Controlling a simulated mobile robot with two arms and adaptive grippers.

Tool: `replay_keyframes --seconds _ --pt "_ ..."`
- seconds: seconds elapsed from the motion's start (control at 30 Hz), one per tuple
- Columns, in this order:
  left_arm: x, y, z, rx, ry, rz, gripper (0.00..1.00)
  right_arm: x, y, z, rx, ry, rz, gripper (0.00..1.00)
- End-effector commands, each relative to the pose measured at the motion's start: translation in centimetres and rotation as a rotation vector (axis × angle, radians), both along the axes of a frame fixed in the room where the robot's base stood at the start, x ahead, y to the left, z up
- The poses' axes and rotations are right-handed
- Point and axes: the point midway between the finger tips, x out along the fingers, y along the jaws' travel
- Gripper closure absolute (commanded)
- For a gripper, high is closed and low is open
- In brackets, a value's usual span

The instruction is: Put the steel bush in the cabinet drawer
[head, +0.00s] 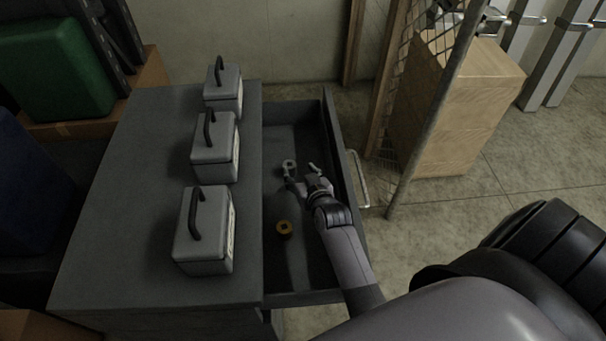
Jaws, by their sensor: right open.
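The steel bush (289,166) is a small grey ring. It shows over the open cabinet drawer (332,130), at the tip of my right gripper's left finger. My right gripper (301,174) is open above the drawer, its arm coming in from the lower right. Whether the bush touches the finger or rests on the drawer floor I cannot tell for sure. The drawer is pulled out to the right of the dark grey cabinet (120,210). My left gripper is not in view.
A brass-coloured ring (284,229) lies in the drawer's near part. Three grey boxes with handles, the nearest one (204,238) largest in view, stand on the cabinet top. A metal handle (358,180) is on the drawer front. A mesh panel's post (432,115) and wooden box (460,100) stand right.

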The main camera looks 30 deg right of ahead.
Motion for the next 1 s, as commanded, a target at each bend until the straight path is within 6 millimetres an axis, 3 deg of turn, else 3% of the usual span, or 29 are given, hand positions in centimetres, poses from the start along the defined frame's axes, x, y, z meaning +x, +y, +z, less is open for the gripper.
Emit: replay_keyframes --seconds 0.2,0.77,0.87,1.0 --pt "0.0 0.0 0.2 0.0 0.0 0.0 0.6 -2.0 0.4 0.8 0.001 0.0 0.0 0.47" --pt "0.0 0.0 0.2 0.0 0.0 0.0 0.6 -2.2 0.4 0.9 0.0 -0.001 0.0 0.47" --pt "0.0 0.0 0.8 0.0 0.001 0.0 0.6 -2.2 0.4 1.6 0.0 -0.001 0.0 0.47" --pt "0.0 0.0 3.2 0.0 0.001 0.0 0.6 -2.2 0.4 3.9 0.0 -0.001 0.0 0.47"
